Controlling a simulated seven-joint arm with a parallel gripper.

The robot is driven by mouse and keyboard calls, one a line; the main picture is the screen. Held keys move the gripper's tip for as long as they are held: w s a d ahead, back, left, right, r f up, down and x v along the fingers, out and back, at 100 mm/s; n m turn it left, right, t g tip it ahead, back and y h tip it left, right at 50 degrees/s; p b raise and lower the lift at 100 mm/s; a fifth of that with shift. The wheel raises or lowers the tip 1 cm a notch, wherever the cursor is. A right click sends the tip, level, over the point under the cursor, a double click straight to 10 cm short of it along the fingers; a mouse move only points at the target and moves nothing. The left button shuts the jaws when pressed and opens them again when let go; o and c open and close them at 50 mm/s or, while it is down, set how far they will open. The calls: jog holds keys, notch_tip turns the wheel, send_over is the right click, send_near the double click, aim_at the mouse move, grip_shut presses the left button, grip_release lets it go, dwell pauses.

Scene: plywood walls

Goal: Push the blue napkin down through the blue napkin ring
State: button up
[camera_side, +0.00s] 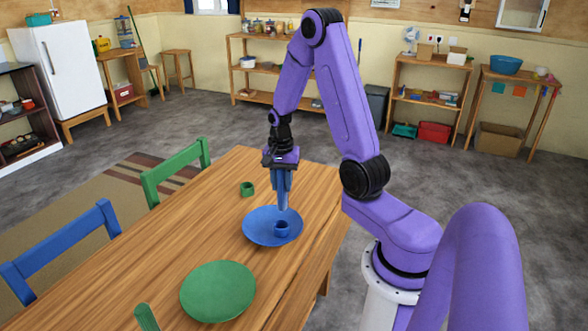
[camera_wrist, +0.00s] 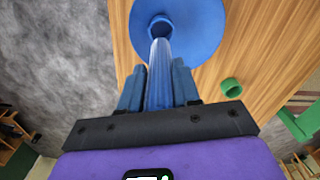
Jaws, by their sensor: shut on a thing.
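The blue napkin (camera_side: 283,199) hangs point down from my gripper (camera_side: 282,178), which is shut on its upper part. In the side view its lower tip is just above the blue napkin ring (camera_side: 281,229), with a small gap between them. The ring stands on the blue plate (camera_side: 258,227), its opening facing up. In the wrist view the napkin (camera_wrist: 161,72) runs between the fingers of my gripper (camera_wrist: 158,85) toward the ring (camera_wrist: 159,26), and its tip overlaps the ring's near edge. The plate (camera_wrist: 205,45) shows around it.
A green napkin ring (camera_side: 247,189) lies on the wooden table (camera_side: 165,262) behind the blue plate; it also shows in the wrist view (camera_wrist: 231,88). A green plate (camera_side: 218,290) is nearer the camera. Green (camera_side: 175,172) and blue (camera_side: 62,250) chairs stand at the left edge.

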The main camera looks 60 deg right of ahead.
aim_at(281, 210)
jog(key=shift+a+f, duration=0.4)
jog(key=shift+w+f, duration=0.1)
jog(key=shift+f, duration=1.9)
jog(key=shift+f, duration=2)
dwell(0.3)
jog(key=o, duration=1.1)
notch_tip(281, 210, up, 16)
jog(key=shift+r, duration=0.75)
